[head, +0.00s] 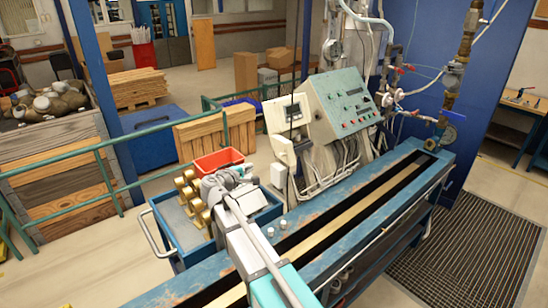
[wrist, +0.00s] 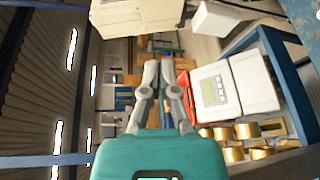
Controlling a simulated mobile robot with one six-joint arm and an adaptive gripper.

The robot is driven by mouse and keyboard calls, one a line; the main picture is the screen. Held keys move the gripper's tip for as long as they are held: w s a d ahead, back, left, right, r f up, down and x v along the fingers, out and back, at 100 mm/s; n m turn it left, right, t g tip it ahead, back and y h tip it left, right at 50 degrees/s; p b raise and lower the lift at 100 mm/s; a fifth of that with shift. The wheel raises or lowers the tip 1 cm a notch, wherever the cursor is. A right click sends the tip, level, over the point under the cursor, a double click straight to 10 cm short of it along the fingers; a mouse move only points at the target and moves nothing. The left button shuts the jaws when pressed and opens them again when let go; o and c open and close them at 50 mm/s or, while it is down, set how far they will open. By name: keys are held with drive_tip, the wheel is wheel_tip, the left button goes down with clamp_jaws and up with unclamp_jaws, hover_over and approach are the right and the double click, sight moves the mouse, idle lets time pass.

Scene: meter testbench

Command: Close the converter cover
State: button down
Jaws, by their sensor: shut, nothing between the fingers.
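In the wrist view, which is turned sideways, the converter's display part (wrist: 214,91) and the pale cover (wrist: 256,80) lie side by side, right of my fingers. My gripper (wrist: 158,64) is shut and empty, its fingertips together.
The blue trolley (head: 163,228) carries several brass meters (head: 189,190) and a red bin (head: 218,162). The long blue bench (head: 380,193) runs beneath my arm. The console (head: 340,103) stands behind. A green railing (head: 75,147) and wooden pallets (head: 213,128) lie left.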

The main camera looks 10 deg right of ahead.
drive_tip(key=shift+w+d+f, duration=0.1)
drive_tip(key=shift+w, duration=0.05)
drive_tip(key=b, duration=0.2)
approach(282, 150)
drive_tip(key=w+a+f, duration=0.1)
drive_tip(key=a+f, duration=0.1)
drive_tip(key=d, duration=0.4)
drive_tip(key=shift+w+d+r, duration=0.1)
drive_tip(key=shift+w+r, duration=0.3)
drive_tip(key=shift+d, duration=0.25)
